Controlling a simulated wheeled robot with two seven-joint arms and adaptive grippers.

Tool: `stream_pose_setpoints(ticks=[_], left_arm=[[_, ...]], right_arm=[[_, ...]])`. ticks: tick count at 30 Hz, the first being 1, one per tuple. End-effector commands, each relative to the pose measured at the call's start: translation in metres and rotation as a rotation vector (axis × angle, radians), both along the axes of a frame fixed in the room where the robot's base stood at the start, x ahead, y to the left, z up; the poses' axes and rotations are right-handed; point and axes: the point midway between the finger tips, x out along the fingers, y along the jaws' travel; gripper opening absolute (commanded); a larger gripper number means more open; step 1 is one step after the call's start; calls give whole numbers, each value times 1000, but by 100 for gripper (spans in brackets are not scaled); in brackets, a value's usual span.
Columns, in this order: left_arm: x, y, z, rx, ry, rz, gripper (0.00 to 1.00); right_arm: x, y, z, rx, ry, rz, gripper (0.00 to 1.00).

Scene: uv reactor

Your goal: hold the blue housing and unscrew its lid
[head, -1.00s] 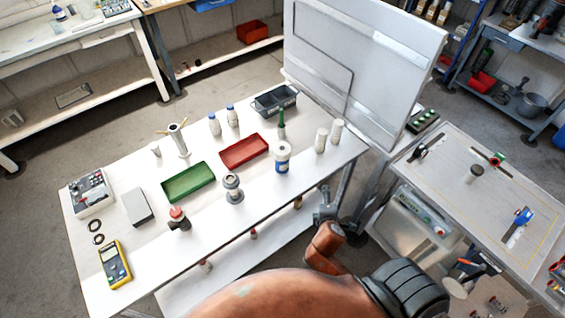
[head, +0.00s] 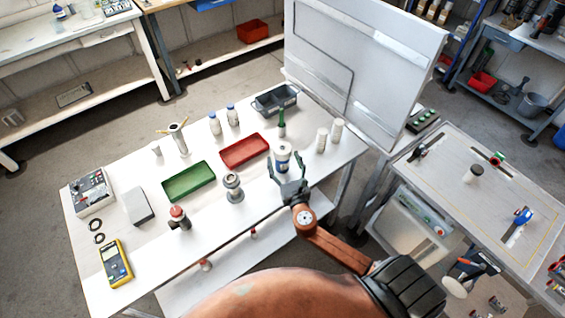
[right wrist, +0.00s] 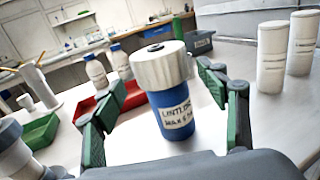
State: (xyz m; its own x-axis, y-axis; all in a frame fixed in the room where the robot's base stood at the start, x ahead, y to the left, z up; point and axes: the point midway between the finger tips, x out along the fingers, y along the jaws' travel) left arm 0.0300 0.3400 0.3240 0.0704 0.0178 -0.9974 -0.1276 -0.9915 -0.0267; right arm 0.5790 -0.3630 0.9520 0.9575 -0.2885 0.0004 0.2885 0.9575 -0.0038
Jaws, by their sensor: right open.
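The blue housing (head: 283,168) stands upright on the white table, with its white ribbed lid (head: 283,149) on top. In the right wrist view the blue housing (right wrist: 172,120) carries a white label, and the lid (right wrist: 160,65) has a dark spot on top. My right gripper (head: 287,170) is open, its fingers pointing at the housing from the table's front side. In the right wrist view the fingers (right wrist: 160,100) stand on either side of the housing, with visible gaps. It holds nothing. My left gripper is not in view.
A red tray (head: 245,151) and a green tray (head: 188,181) lie left of the housing. A grey metal fitting (head: 233,187) stands to its left. Two white canisters (head: 321,139) stand to its right. A green-handled tool (head: 282,124) stands behind it.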

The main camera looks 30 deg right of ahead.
Motion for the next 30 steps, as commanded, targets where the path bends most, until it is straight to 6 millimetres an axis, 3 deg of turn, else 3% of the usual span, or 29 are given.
stream_pose_setpoints(ticks=[7,16,30], left_arm=[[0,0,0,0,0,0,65],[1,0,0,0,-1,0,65],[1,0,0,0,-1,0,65]], right_arm=[[33,-13,1,1,-1,-1,67],[38,-15,1,3,0,-1,67],[37,-15,1,4,0,-2,35]])
